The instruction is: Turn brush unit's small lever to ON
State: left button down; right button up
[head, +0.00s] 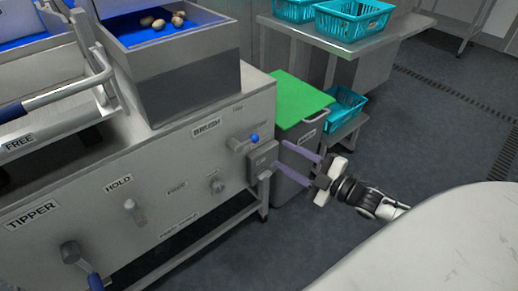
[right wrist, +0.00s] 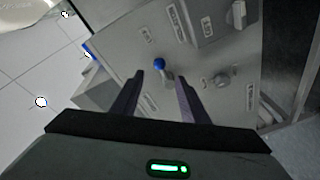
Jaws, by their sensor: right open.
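The brush unit's small lever (head: 240,144) has a blue ball knob (head: 254,138) and sits under the BRUSH label (head: 207,128) on the grey front panel. In the head view it points right, with its knob at the right end. My right gripper (head: 282,158) is open and empty, with its purple fingers pointing left at the panel, right of the lever. In the right wrist view, the blue knob (right wrist: 159,64) shows between and beyond the two open fingertips (right wrist: 160,78), apart from both. Small markings by the lever are too blurred to read. My left gripper is out of view.
A grey box (head: 263,160) juts from the panel just below the lever. HOLD (head: 133,208) and TIPPER (head: 70,254) controls are further left. A green-topped bin (head: 300,98) stands behind my right gripper. Teal baskets (head: 352,18) are on a table behind. The floor at right is clear.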

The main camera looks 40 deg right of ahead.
jog(key=b+x, duration=0.2)
jog(key=x, duration=0.8)
grip_shut()
